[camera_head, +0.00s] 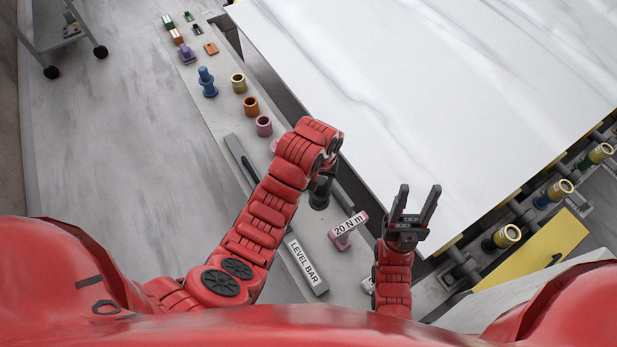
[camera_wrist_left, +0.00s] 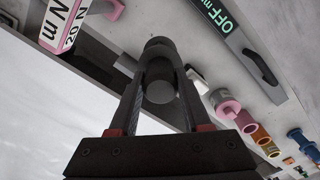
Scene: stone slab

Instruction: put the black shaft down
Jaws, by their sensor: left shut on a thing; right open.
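The black shaft (camera_head: 319,198) is held upright or nearly so by my left gripper (camera_head: 325,178) in the head view, near the slab's left edge. In the left wrist view the dark cylinder of the shaft (camera_wrist_left: 160,88) sits between the two fingers of my left gripper (camera_wrist_left: 158,95), which are closed on it. The arm and wrist hide part of the shaft in the head view, and I cannot tell whether its lower end touches the bench. My right gripper (camera_head: 416,205) is open and empty, its fingers spread beside the slab's edge.
The white stone slab (camera_head: 450,90) fills the right. Rollers (camera_head: 503,238) line the right.

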